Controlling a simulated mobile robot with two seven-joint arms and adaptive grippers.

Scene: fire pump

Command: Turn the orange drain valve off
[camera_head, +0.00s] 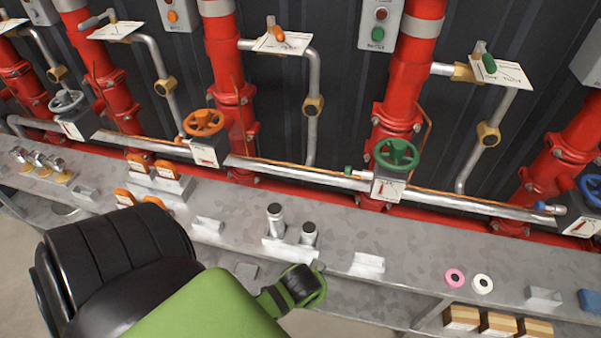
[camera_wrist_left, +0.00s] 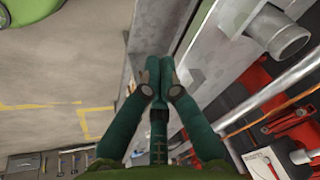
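An orange handwheel (camera_head: 203,122) sits above a white tag on the silver pipe, left of centre in the head view. A small orange lever (camera_head: 278,34) stands higher up on a white tag at a side pipe. I cannot tell from the pictures which is the drain valve. My green and black left arm reaches in at the bottom, its end over the grey ledge, below and apart from both orange handles. In the left wrist view my left gripper (camera_wrist_left: 160,72) has its fingertips together, with nothing seen between them. My right gripper is not in view.
A green wheel (camera_head: 396,154) and a grey wheel (camera_head: 67,103) sit along the same pipe. The grey ledge (camera_head: 340,285) carries two upright cylinders (camera_head: 275,219), a pink ring (camera_head: 454,278) and a white ring (camera_head: 482,283). Red vertical pipes (camera_head: 232,90) stand behind.

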